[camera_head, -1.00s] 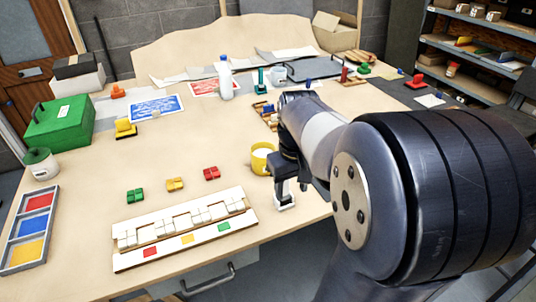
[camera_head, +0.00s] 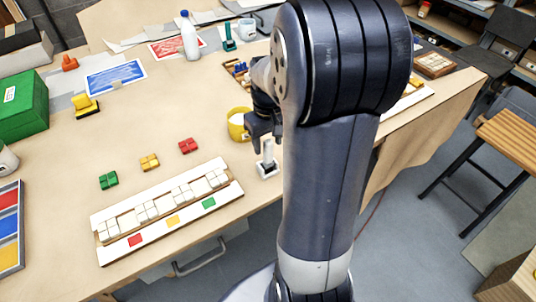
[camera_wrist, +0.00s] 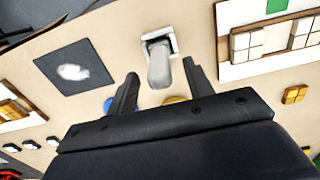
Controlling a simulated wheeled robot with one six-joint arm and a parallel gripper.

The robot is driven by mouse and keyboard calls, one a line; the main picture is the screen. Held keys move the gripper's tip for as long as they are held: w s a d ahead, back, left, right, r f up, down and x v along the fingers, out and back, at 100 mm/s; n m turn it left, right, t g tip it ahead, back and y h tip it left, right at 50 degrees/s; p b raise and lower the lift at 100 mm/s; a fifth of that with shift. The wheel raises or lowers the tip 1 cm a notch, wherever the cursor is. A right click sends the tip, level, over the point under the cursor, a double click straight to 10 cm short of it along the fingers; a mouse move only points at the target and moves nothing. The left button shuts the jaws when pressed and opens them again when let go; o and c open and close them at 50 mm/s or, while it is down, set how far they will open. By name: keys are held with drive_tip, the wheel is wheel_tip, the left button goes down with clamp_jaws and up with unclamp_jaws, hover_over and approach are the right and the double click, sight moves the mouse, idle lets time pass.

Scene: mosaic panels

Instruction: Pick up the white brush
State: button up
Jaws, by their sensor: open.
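The white brush (camera_head: 267,161) stands upright near the front edge of the table, with its pale handle up and a wider white base below. In the wrist view the brush (camera_wrist: 159,66) shows between and just beyond the two dark fingers. My gripper (camera_head: 265,137) points down just above the brush in the head view, close to its handle top. In the wrist view my gripper (camera_wrist: 160,72) is open, with a finger to each side of the handle and gaps visible. I cannot tell whether the handle is inside the jaws.
A yellow mug (camera_head: 237,126) stands close behind my gripper. A white mosaic panel (camera_head: 167,213) lies to the left, with red (camera_head: 189,146), yellow (camera_head: 150,162) and green (camera_head: 108,180) pieces behind it. A dark pad (camera_wrist: 70,70) lies near the brush in the wrist view.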

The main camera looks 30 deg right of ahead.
sight(268, 149)
wheel_tip(268, 149, down, 3)
drive_tip(key=shift+f, duration=0.15)
clamp_jaws()
idle(0.5)
